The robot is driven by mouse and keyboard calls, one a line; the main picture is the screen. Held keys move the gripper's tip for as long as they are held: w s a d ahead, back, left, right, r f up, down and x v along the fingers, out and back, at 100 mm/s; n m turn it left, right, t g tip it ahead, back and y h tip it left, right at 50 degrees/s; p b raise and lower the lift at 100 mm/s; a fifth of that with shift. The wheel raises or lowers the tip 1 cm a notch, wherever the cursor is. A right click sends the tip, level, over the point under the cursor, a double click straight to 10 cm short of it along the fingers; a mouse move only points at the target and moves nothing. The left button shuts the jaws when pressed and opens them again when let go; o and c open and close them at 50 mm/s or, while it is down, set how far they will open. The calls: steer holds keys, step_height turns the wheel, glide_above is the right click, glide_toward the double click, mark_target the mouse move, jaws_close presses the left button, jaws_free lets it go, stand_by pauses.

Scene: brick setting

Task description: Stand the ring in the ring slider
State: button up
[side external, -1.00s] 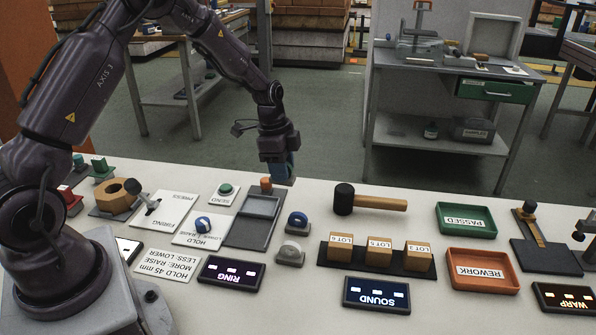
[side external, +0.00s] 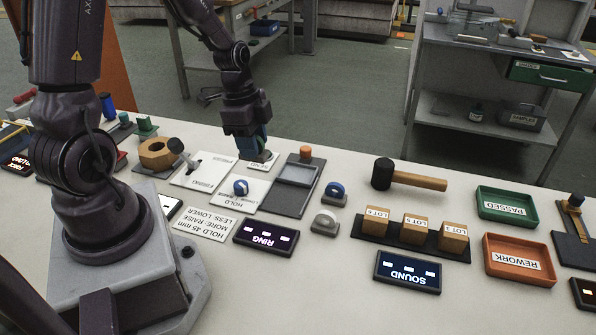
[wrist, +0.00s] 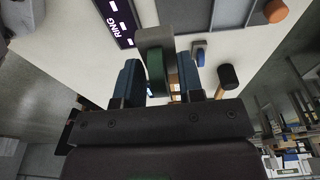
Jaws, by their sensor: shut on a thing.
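I cannot tell whether this is the ring slider.
A blue disc on a stand (side external: 334,193) and a grey one (side external: 324,222) stand right of the slab. A blue knob (side external: 240,187) sits on the HOLD card. The RING display (side external: 265,237), lot blocks (side external: 416,229) and mallet (side external: 408,178) are nearby.

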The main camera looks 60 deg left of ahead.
steer(key=w+a+f, duration=0.3)
steer(key=w+f, duration=0.1)
steer(key=w, duration=0.3)
glide_above(300, 176)
steer(key=s, duration=0.1)
steer(key=f, duration=0.5)
steer(key=shift+a+f, duration=0.1)
steer(key=shift+a, duration=0.1)
steer(key=shift+w+f, duration=0.2)
steer(key=shift+w+a+f, duration=0.1)
steer(key=shift+w+f, duration=0.05)
steer(key=shift+f, duration=1.5)
steer(key=shift+f, duration=0.2)
steer(key=o, duration=0.9)
steer(key=shift+r, duration=0.1)
